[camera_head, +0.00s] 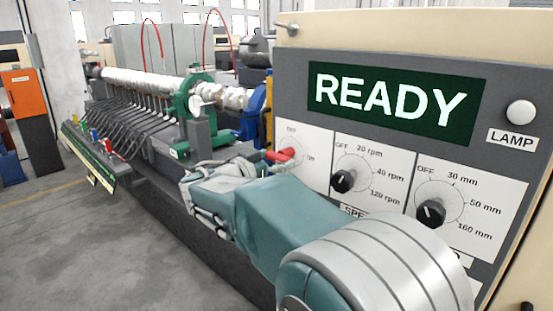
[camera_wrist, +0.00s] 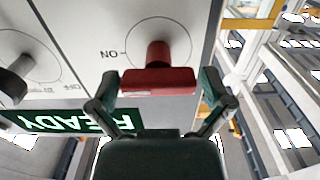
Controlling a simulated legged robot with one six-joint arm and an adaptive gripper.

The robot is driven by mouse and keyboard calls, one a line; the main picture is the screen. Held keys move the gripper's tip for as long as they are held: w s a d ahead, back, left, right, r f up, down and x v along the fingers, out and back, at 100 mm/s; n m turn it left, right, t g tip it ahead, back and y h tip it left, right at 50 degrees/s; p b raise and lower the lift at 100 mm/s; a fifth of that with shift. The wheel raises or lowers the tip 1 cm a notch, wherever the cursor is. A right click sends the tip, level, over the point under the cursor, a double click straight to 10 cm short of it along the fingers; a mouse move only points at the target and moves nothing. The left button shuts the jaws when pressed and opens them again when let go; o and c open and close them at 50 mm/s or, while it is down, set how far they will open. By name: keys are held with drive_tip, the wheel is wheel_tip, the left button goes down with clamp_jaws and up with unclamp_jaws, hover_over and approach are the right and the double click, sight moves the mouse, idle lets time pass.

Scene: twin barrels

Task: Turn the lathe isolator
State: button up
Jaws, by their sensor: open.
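The isolator is a red handle (camera_head: 285,155) on a white plate at the left of the grey control panel, with small ON and OFF marks. In the wrist view the red handle (camera_wrist: 158,82) sticks out from its round dial, its wide bar across the picture, with an upside-down ON to its left. My gripper (camera_wrist: 160,92) is open, with one finger on each side of the red bar. A gap seems to show at each finger; contact cannot be told. In the head view my arm reaches in from the lower right and partly hides the panel's lower left.
A green READY display (camera_head: 395,97) is above the handle. A speed knob (camera_head: 343,181) and a millimetre knob (camera_head: 431,213) are to its right, and a lamp button (camera_head: 521,113) is at upper right. The lathe bed with a green rest (camera_head: 197,110) extends behind. Floor at left is clear.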

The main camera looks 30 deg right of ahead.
drive_tip(key=c, duration=0.8)
drive_tip(key=n, duration=0.4)
drive_tip(key=shift+r+n, duration=0.1)
drive_tip(key=shift+n, duration=0.2)
drive_tip(key=n, duration=0.4)
drive_tip(key=shift+n, duration=0.3)
drive_tip(key=n, duration=0.4)
drive_tip(key=shift+n, duration=2.4)
